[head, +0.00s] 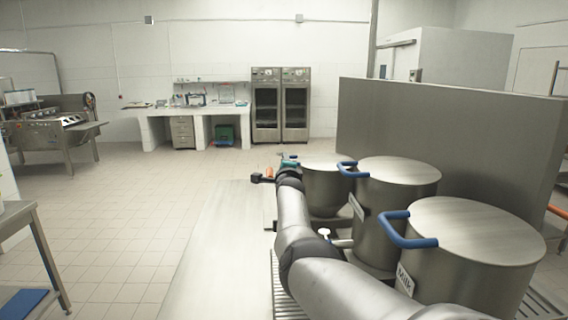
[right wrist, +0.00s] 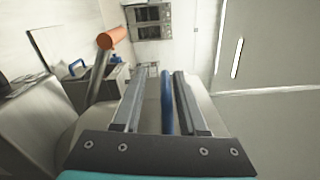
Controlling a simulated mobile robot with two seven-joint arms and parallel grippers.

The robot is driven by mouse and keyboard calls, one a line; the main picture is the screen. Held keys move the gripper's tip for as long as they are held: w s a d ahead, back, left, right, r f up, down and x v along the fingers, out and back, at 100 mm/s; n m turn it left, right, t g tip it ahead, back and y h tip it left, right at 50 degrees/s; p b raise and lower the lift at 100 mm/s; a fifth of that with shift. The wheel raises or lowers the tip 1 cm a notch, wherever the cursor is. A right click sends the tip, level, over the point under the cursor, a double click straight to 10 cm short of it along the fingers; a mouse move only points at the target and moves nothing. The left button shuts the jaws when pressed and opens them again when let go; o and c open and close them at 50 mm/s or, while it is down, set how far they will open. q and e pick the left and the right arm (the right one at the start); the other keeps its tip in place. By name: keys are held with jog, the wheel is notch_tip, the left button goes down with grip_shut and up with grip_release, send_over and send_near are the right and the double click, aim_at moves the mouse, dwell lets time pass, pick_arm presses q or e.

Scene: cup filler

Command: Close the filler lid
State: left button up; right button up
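Three steel filler pots stand in a row at the right in the head view, the far one (head: 328,192), the middle one (head: 378,232) and the near one (head: 460,282). Their lids look flat on top, and the middle lid (head: 398,170) and near lid (head: 478,230) carry blue handles. My right gripper (head: 288,160) is beside the far pot, small and partly hidden by its arm. In the right wrist view its fingers (right wrist: 160,100) are apart, with a blue handle (right wrist: 167,100) between them, closer to the right finger. My left gripper is not in view.
An orange-ended lever (right wrist: 112,38) stands near the fingers in the right wrist view. A steel partition (head: 440,125) rises behind the pots. A bare steel surface (head: 225,250) and open tiled floor (head: 110,210) lie to the left.

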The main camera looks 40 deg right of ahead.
jog(key=shift+s+r, duration=0.1)
jog(key=shift+r, duration=0.05)
jog(key=shift+p+v, duration=0.85)
jog(key=shift+v, duration=0.2)
jog(key=p+v, duration=0.1)
jog(key=v, duration=1.2)
dwell(0.3)
